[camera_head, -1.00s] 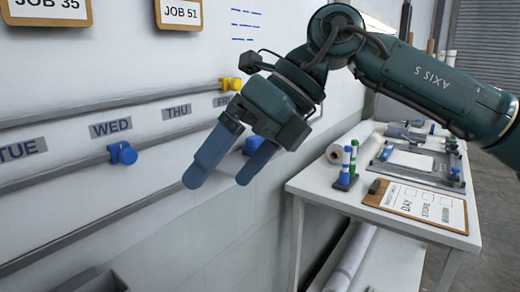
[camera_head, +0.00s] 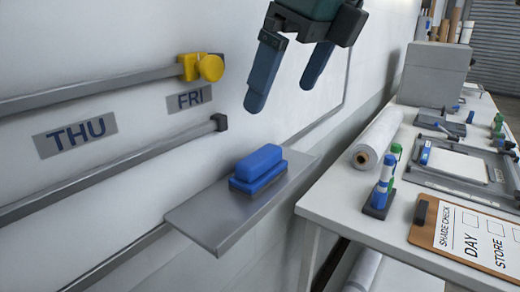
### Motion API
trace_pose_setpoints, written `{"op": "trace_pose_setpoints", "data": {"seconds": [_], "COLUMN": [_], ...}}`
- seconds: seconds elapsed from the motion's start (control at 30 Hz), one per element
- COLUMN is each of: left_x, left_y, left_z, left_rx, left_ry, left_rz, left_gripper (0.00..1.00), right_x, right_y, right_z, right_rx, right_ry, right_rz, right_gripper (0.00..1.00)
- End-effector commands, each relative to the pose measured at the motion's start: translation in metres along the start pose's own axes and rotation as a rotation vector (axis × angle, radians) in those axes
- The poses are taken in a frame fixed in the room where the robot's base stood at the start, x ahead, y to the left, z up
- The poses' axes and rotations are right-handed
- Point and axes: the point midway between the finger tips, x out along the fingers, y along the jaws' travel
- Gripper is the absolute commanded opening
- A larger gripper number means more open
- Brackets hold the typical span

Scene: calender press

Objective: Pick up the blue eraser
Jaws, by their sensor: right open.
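The blue eraser (camera_head: 258,168) lies on a small grey shelf (camera_head: 210,222) that juts out from the whiteboard wall. It is a rounded blue block on a darker blue base. My right gripper (camera_head: 285,100) is at the top of the view, above the eraser and a little to its right. Its two blue fingers point down and are spread apart, with nothing between them. It does not touch the eraser. My left gripper is not in view.
A white table (camera_head: 345,205) at right holds a paper roll (camera_head: 377,138), a marker stand (camera_head: 379,200), a clipboard (camera_head: 465,240) and a tray. Air around the shelf is clear.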

Motion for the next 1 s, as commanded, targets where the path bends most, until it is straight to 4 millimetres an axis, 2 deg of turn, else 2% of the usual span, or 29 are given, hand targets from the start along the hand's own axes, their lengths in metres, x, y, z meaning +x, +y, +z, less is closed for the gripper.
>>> {"op": "trace_pose_setpoints", "data": {"seconds": [0.2, 0.4, 0.67, 0.9, 1.0], "left_x": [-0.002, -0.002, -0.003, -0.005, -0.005], "left_y": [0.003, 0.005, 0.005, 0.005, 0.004], "left_z": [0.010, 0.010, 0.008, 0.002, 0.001], "left_rx": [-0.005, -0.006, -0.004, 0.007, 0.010], "left_ry": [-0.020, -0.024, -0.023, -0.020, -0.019], "left_rz": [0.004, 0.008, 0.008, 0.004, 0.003], "left_gripper": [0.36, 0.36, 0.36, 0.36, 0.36], "right_x": [0.032, 0.066, 0.086, 0.121, 0.129], "right_y": [0.000, 0.000, -0.001, -0.002, -0.002], "right_z": [-0.001, -0.001, -0.002, -0.004, -0.004], "right_rx": [-0.002, 0.000, 0.000, -0.001, -0.001], "right_ry": [0.005, 0.003, 0.003, 0.004, 0.002], "right_rz": [0.000, -0.001, 0.000, 0.001, 0.000], "right_gripper": [1.00, 1.00, 1.00, 1.00, 1.00]}}
